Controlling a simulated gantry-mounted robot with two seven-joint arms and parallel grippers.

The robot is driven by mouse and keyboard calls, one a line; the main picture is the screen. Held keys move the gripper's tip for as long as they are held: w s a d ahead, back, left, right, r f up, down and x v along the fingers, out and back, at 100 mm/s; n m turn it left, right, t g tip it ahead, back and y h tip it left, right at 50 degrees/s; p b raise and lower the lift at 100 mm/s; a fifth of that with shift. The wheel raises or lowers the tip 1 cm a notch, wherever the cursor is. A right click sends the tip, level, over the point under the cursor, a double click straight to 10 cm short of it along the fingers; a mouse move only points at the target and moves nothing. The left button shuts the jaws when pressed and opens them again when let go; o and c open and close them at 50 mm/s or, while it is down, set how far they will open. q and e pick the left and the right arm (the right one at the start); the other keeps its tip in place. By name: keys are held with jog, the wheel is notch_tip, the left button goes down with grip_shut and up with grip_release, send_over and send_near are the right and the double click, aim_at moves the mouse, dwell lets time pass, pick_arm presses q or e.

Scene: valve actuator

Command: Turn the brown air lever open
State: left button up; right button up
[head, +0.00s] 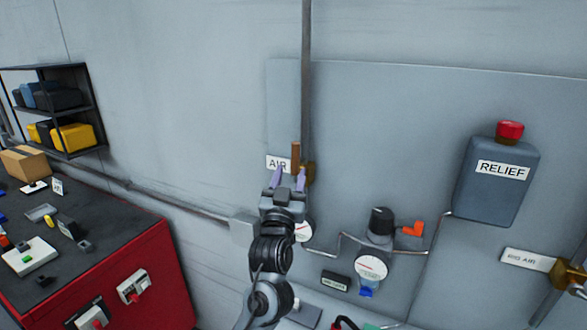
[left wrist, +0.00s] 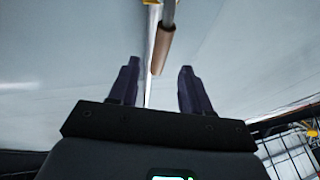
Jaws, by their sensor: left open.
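The brown air lever (head: 296,155) stands upright on the wall panel, beside the AIR label (head: 278,164) and a vertical pipe. Its brass valve body (head: 308,172) sits at its lower end on the pipe. My left gripper (head: 289,176) is open just below and in front of the lever, with its purple fingers apart. In the left wrist view, the brown lever (left wrist: 162,50) shows ahead, roughly between and beyond the two fingertips (left wrist: 158,68). I cannot tell whether any finger touches it; nothing is seen gripped. My right gripper is not in view.
A RELIEF box (head: 498,182) with a red button is on the right of the panel. A regulator (head: 381,222) with an orange handle and a gauge (head: 371,268) sit below. A red cabinet (head: 133,276) with loose items stands at left, under a shelf (head: 52,108).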

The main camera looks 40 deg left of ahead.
pick_arm(q)
jog(key=shift+v, duration=1.15)
jog(key=shift+f, duration=0.1)
notch_tip(320, 180, down, 11)
jog(key=m+g+h, duration=0.1)
jog(key=m+h, duration=0.1)
jog(key=s+d+f+m+g+h, duration=0.2)
jog(key=s+d+f+h, duration=0.15)
jog(key=f, duration=0.45)
jog(key=s+d+f+m+g+h, duration=0.2)
jog(key=s+d+f, duration=0.3)
jog(key=f, duration=0.3)
jog(key=s+d+f+m+g+h, duration=0.1)
jog(key=s+d+f+h, duration=0.25)
jog(key=f, duration=0.45)
jog(key=s+d+f+m+g+h, duration=0.1)
jog(key=s+d+f+g, duration=0.35)
jog(key=s, duration=0.35)
jog(key=s+d+f+m+g+h, duration=0.1)
jog(key=s+d+f+g, duration=0.3)
jog(key=s, duration=0.5)
notch_tip(320, 180, up, 17)
jog(key=d+p, duration=0.1)
jog(key=p, duration=1.5)
jog(key=shift+d+r+n+g, duration=0.15)
jog(key=shift+r+n+g, duration=0.05)
jog(key=shift+n+g, duration=0.15)
